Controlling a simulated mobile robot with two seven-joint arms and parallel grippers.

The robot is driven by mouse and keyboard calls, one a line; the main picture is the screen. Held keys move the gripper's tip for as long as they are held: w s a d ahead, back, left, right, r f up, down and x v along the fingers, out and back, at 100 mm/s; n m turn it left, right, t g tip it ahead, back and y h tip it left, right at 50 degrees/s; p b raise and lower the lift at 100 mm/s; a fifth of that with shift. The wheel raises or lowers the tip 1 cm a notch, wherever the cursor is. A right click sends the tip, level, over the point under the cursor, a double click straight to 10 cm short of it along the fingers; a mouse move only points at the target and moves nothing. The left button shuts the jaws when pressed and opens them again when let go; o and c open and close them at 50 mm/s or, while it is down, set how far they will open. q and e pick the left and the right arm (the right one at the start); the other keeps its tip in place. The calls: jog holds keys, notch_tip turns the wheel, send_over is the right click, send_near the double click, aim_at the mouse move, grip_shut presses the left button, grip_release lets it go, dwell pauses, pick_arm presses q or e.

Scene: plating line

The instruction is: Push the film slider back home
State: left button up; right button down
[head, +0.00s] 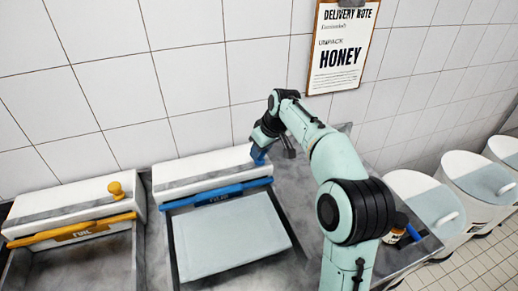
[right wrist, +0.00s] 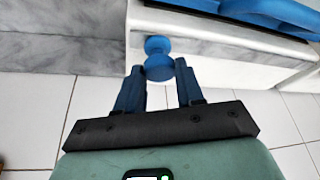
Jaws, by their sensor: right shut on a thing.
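The film dispenser (head: 200,168) is a white box against the tiled wall, with a blue bar (head: 220,193) labelled FILM along its front. Its film slider (head: 258,158) is a blue knob, now at the right end of the box top. My right gripper (head: 261,149) reaches it from above and is shut on it. In the right wrist view the blue knob (right wrist: 158,62) sits between the tips of my right gripper (right wrist: 159,80); its lower part joins the white box edge. My left gripper is not in view.
A similar dispenser with a yellow bar (head: 80,230) and yellow knob (head: 116,189) stands at left. A pale flat slab (head: 228,238) lies in front of the film dispenser. A small jar (head: 396,229) is at right, near several white bins (head: 422,203). A clipboard (head: 342,50) hangs above.

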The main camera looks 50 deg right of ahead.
jog(key=shift+s+d, duration=0.15)
jog(key=shift+d, duration=0.1)
jog(key=c, duration=0.7)
grip_release()
jog(key=shift+r, duration=0.2)
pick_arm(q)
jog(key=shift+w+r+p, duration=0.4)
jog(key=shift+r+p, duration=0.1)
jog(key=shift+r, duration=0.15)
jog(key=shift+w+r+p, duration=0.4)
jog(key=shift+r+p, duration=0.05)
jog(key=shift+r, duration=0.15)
pick_arm(e)
jog(key=v, duration=1.3)
jog(key=shift+s, duration=0.1)
